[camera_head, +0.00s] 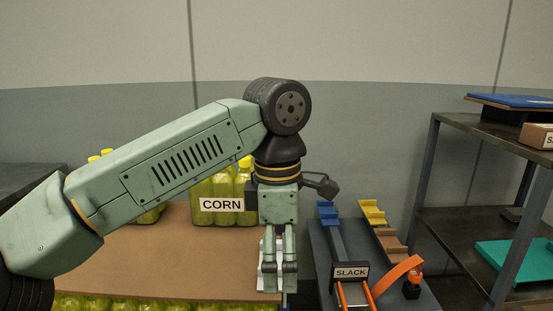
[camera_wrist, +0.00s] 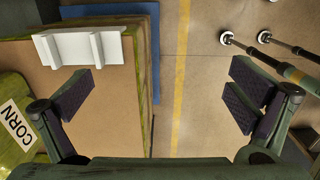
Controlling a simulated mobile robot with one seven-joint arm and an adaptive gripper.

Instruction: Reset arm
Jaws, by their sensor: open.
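My gripper (camera_head: 279,270) points straight down at the right edge of the brown board in the head view. In the wrist view my gripper (camera_wrist: 160,95) is open, with its two dark padded fingers wide apart and nothing between them. A white bracket-like piece (camera_wrist: 80,47) lies on the brown board (camera_wrist: 107,125), near the board's edge and beyond the left finger. In the head view the white piece (camera_head: 269,263) is partly hidden behind my fingers.
Yellow-green bottles with a CORN label (camera_head: 221,205) stand on the board (camera_head: 170,265). A dark bench with a SLACK sign (camera_head: 351,272) and an orange strap (camera_head: 397,275) is to the right. A metal shelf (camera_head: 465,215) stands further right. A floor strip with a yellow line (camera_wrist: 180,80) is clear.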

